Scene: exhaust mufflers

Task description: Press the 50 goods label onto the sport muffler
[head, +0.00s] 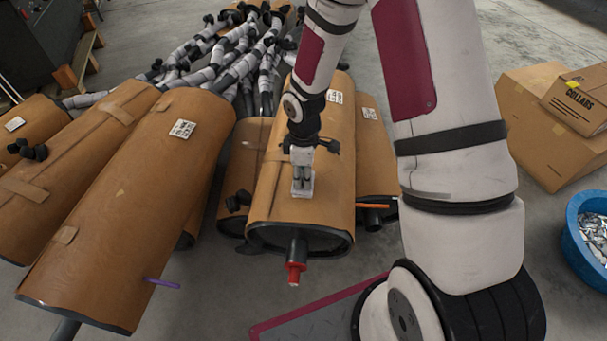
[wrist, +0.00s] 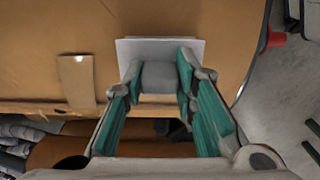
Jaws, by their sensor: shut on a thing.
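My gripper (head: 302,190) points down at a brown-wrapped muffler (head: 322,195) with a red-tipped pipe at its near end. In the wrist view my gripper (wrist: 160,77) is shut on a small grey block (wrist: 160,75). A blank-looking white label (wrist: 125,50) shows flat at the block's far end, parallel to the brown wrap of the muffler (wrist: 220,60). Whether the label touches the wrap I cannot tell. No print on it is readable, and no marking legible here names the sport muffler.
Other wrapped mufflers lie on both sides, one at left with a printed label (head: 183,129) and a purple strip (head: 162,283). An orange strip (head: 374,206) sticks out at right. Grey pipes (head: 240,55) lie behind. Cartons (head: 545,130) and a blue tub (head: 574,238) stand at right.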

